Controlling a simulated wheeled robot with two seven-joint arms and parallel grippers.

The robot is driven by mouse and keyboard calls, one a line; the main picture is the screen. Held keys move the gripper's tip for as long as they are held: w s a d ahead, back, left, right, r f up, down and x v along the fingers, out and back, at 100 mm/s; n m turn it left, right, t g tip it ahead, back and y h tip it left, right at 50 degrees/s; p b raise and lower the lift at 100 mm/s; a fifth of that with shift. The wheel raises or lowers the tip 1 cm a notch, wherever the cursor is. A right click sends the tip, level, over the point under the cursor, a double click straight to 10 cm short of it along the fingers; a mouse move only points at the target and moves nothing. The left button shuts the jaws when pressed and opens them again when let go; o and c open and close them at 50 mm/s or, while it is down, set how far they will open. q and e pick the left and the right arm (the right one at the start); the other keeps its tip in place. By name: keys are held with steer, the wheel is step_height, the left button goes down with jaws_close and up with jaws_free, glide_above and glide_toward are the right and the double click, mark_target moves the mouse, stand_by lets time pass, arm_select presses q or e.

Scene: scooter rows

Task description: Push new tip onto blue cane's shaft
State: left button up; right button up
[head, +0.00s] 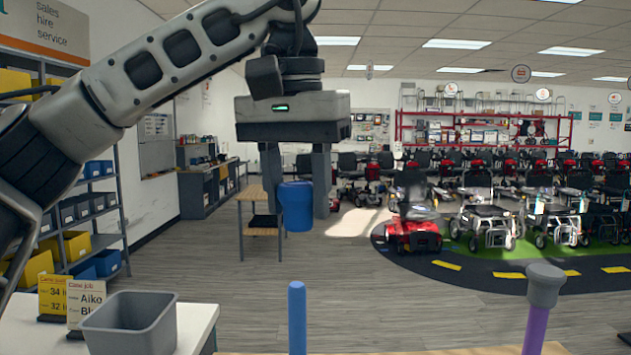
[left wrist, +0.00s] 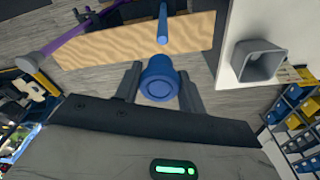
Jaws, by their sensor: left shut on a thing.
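My left gripper (head: 297,210) is shut on the new tip (head: 296,200), a short blue cup-like piece held upright between its fingers. The tip also shows in the left wrist view (left wrist: 160,88). The blue cane's shaft (head: 297,320) stands upright at the bottom middle of the head view, its top end bare. The tip hangs above the shaft in that view, apart from it, roughly in line sideways. In the left wrist view the shaft (left wrist: 162,25) appears beyond the tip with a gap. My right gripper is not in view.
A purple cane (head: 537,328) with a grey tip (head: 545,284) stands right of the blue shaft. A wooden bench (left wrist: 120,45) lies below the canes. A grey bin (head: 130,325) and job cards (head: 86,298) are on a white counter (head: 193,325) at left. Scooters (head: 412,235) stand far back.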

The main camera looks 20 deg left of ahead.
mark_target(296, 285)
arm_select(q)
steer(key=shift+s+f, duration=0.15)
steer(key=shift+f, duration=0.45)
steer(key=shift+s+f, duration=0.1)
steer(key=shift+f, duration=0.3)
step_height(296, 285, down, 2)
steer(key=shift+f, duration=0.7)
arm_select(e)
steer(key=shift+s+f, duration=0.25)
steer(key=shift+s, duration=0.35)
arm_select(q)
steer(key=shift+f, duration=0.75)
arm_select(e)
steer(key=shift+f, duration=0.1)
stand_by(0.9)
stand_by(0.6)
arm_select(q)
steer(key=shift+f+b, duration=0.75)
steer(key=shift+f, duration=0.85)
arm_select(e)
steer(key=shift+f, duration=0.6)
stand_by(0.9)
